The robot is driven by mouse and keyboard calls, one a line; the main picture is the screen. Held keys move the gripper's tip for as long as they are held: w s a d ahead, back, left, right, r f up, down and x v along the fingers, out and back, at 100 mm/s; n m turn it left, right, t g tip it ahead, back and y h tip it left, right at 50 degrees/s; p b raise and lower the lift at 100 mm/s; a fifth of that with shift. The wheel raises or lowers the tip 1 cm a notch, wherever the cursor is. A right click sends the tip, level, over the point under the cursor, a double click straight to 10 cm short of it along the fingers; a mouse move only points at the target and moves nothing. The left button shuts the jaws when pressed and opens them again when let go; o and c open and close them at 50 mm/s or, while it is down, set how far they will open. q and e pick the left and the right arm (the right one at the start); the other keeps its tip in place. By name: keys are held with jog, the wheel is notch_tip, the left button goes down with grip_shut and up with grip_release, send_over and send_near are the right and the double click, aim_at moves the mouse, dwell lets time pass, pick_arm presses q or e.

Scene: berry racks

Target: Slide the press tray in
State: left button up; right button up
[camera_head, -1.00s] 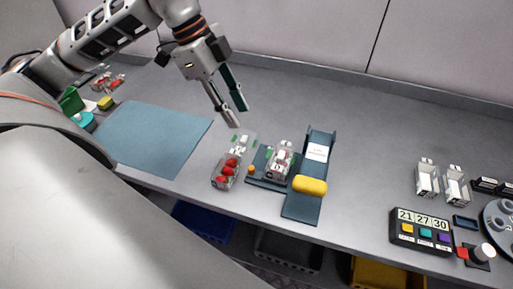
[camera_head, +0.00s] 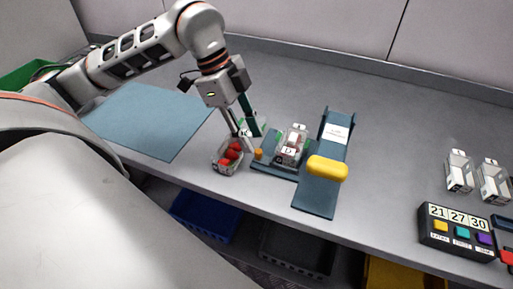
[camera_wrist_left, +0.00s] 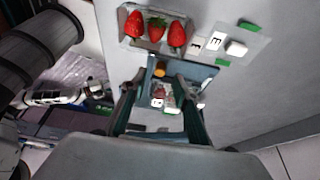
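The dark blue press tray (camera_head: 270,167) lies on the counter, with a clear box (camera_head: 292,145) on it and an orange knob (camera_head: 258,154) at its left end. The tray also shows in the left wrist view (camera_wrist_left: 197,71), with the orange knob (camera_wrist_left: 160,70) between the fingertips as seen there. The press is a dark blue plate (camera_head: 318,197) with a yellow handle (camera_head: 327,169), just right of the tray. My left gripper (camera_head: 251,138) is open and empty, its fingertips above the tray's left end. Contact cannot be told. My right gripper is not in view.
A clear punnet of strawberries (camera_head: 227,158) stands just left of the tray, below my left gripper. A blue mat (camera_head: 150,120) lies at the left. Two clear boxes (camera_head: 459,172) and a button panel (camera_head: 455,232) stand at the right. The counter behind the press is clear.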

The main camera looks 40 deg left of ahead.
aim_at(257, 150)
pick_arm(q)
jog(key=shift+x, duration=2.15)
jog(key=shift+c, duration=0.3)
grip_shut()
